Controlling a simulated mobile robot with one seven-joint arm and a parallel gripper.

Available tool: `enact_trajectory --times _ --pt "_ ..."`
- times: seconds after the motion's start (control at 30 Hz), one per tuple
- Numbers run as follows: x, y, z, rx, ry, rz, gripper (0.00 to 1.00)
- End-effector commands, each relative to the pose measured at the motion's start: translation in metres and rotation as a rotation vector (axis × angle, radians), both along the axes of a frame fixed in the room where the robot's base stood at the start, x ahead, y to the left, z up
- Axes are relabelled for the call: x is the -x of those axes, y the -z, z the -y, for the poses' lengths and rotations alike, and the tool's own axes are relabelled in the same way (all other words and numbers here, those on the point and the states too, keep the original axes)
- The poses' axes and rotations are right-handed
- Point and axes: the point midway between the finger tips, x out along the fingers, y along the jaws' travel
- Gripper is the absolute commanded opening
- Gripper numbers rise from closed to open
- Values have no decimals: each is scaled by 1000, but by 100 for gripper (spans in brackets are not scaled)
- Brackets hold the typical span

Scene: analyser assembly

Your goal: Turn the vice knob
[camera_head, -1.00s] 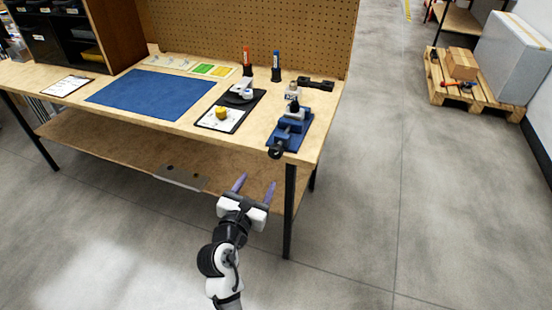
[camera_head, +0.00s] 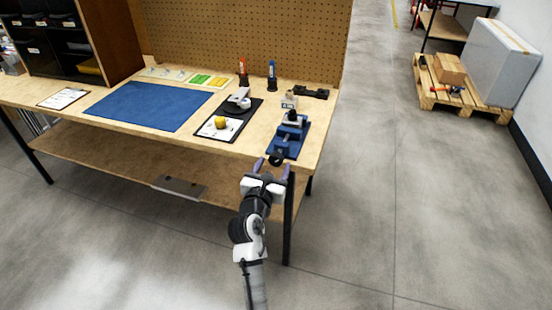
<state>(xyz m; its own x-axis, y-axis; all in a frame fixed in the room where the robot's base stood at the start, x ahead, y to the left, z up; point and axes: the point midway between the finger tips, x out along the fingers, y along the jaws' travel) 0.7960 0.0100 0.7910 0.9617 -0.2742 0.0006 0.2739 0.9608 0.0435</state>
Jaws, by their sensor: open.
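The blue vice (camera_head: 288,138) stands at the right front corner of the workbench. Its dark round knob (camera_head: 276,160) juts out past the bench's front edge, and a small dark-topped piece (camera_head: 292,118) sits at the vice's upper part. My gripper (camera_head: 272,168) is open, with its two purple fingers pointing up toward the bench edge. In this view the fingers lie on either side of the knob. I cannot tell whether they touch it or how far they are from it in depth.
The workbench (camera_head: 190,143) carries a blue mat (camera_head: 150,106), a dark tray (camera_head: 240,118) with a yellow item (camera_head: 221,122), and red (camera_head: 242,74) and blue (camera_head: 272,75) tools at the back. A bench leg (camera_head: 289,220) stands beside my arm. Open floor lies right.

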Motion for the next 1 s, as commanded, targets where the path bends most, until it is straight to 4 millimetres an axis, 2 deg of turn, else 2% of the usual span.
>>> enact_trajectory --times 0.1,0.2,0.6,0.93,1.0 --pt "-17 -1 5 1 0 0 59" --pt "-26 0 7 0 0 -1 59" --pt "-32 0 9 -1 0 -1 58" --pt "-32 0 9 -1 0 -1 15" --pt "-32 0 9 -1 0 -1 15"
